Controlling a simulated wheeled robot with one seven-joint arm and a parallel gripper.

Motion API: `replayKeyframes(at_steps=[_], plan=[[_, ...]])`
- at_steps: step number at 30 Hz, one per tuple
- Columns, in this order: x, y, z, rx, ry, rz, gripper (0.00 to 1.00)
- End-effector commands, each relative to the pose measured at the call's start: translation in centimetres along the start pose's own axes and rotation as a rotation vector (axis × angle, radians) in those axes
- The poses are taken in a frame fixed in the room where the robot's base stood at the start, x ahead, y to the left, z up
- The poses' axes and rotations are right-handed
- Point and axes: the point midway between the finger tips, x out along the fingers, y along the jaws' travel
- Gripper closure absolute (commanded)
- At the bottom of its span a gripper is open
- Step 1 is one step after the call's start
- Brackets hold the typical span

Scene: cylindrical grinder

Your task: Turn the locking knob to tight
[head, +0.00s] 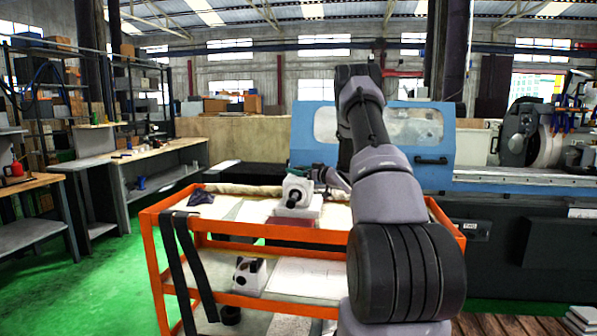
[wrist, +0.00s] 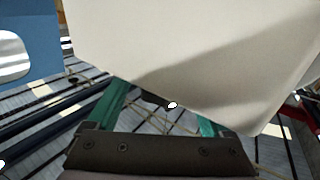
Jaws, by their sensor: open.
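A white block-shaped unit (head: 300,190) stands on a pale base on top of the orange cart. A black knob (head: 293,201) sticks out of its near face; I take it to be the locking knob, and its setting is too small to read. My gripper (head: 320,173) is just behind and to the right of the unit in the head view, partly hidden. A large cream surface (wrist: 190,50) fills the top there and covers the fingertips.
The orange cart (head: 160,250) has a dark strap (head: 190,265) hanging over its left front and a dark cloth (head: 201,196) on top. Another black-and-white unit (head: 249,275) sits on its lower shelf. The blue grinder (head: 300,128) stands behind. Green floor is free at left.

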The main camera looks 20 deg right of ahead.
Motion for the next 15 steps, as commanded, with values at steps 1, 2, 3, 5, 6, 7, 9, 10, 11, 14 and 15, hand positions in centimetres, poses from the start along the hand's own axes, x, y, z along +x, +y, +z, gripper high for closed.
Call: replayKeyframes(at_steps=[1,2,3,5,6,7,9,10,11,14,15], plan=[[0.01,0.0,0.01,0.0,0.0,0.0,0.16],[0.01,0.0,0.0,0.0,0.0,0.0,0.16],[0.0,0.0,0.0,0.0,0.0,0.0,0.16],[0.0,-0.01,0.0,0.0,0.0,0.0,0.16],[0.0,-0.01,0.0,0.0,0.0,0.0,0.27],[-0.01,-0.01,0.0,0.0,0.0,0.0,0.39],[-0.01,-0.01,0.0,0.0,0.0,0.0,0.65],[-0.01,-0.01,0.0,0.0,0.0,0.0,0.77],[-0.01,-0.01,0.0,0.0,0.0,0.0,0.88],[-0.02,-0.01,0.0,0.0,0.0,0.0,1.0],[-0.02,-0.01,0.0,0.0,0.0,0.002,1.0]])
